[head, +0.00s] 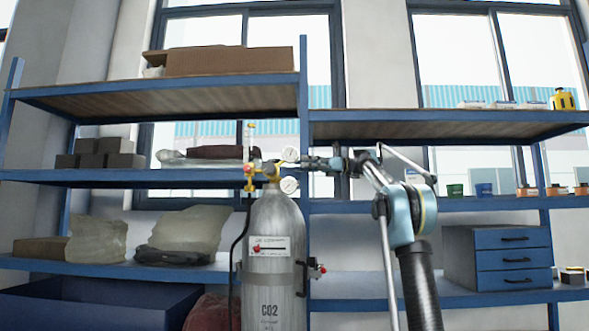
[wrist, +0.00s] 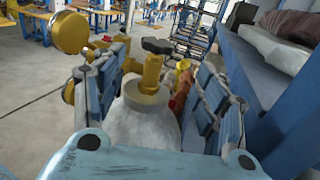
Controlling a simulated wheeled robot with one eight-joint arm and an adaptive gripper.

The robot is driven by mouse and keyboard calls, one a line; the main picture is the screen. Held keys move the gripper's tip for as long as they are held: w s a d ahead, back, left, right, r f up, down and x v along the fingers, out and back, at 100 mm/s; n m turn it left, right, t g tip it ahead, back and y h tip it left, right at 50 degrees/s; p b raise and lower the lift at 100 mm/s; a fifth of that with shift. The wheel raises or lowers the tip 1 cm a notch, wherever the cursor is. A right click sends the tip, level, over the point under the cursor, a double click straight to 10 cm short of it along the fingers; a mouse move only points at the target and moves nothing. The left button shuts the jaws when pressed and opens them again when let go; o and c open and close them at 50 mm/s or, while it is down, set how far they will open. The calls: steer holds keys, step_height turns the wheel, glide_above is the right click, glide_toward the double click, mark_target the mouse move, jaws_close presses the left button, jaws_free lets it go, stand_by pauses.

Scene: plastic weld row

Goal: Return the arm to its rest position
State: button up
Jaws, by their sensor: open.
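My gripper (head: 318,163) is at the end of my arm, at the height of the valve on a grey CO2 cylinder (head: 272,235) in the head view. In the wrist view my gripper (wrist: 152,92) is open, with a blue finger on each side of the brass valve (wrist: 150,75) and the cylinder's pale rounded top (wrist: 148,115). I cannot tell whether the fingers touch the valve. Two round gauges (head: 289,186) sit beside the valve in the head view, close to the gripper.
Blue shelving (head: 150,178) stands behind the cylinder with boxes and wrapped goods. A blue drawer unit (head: 512,258) and small pots are to the right. In the wrist view, a shelf upright (wrist: 285,140) is close on the right and open floor (wrist: 40,100) lies left.

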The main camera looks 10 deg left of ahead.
steer(key=shift+w+d, duration=0.15)
steer(key=shift+d, duration=0.2)
stand_by(0.3)
steer(key=s+d+f+n+t+h, duration=0.3)
steer(key=s+d+f, duration=0.6)
steer(key=f, duration=1.4)
steer(key=s+d+f+n+t+h, duration=0.3)
steer(key=s+d+f+n+h, duration=0.3)
steer(key=s+f, duration=1.1)
steer(key=s+d+f+n+t+h, duration=0.3)
steer(key=s+d+f+h, duration=0.4)
steer(key=f, duration=2.3)
steer(key=s+d+n, duration=0.1)
steer(key=s+d, duration=0.3)
steer(key=s, duration=0.3)
steer(key=shift+d+f+n+h, duration=0.3)
steer(key=shift+d+f+n, duration=0.05)
steer(key=shift+n, duration=0.05)
steer(key=shift+s, duration=0.1)
